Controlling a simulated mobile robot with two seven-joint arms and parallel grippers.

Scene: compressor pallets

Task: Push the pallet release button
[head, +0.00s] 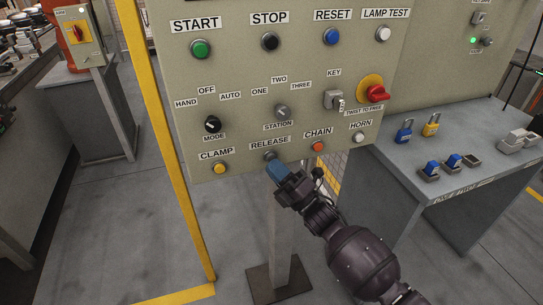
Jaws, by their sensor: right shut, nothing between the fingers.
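The control panel (240,85) stands in front of me, with labelled buttons and switches. The release button (270,156) is in its bottom row under the RELEASE label, between the yellow clamp button (220,168) and the red chain button (318,146). Only its upper part shows; my right gripper covers the rest. My right gripper (275,168) is shut and empty, its blue fingertips right at the release button. I cannot tell whether they touch it or press it in. My left gripper is not in view.
A red emergency stop knob (376,94) and the white horn button (359,137) are at the panel's right. A grey table (400,180) with padlocks stands at right. A yellow post (165,150) runs down the panel's left side.

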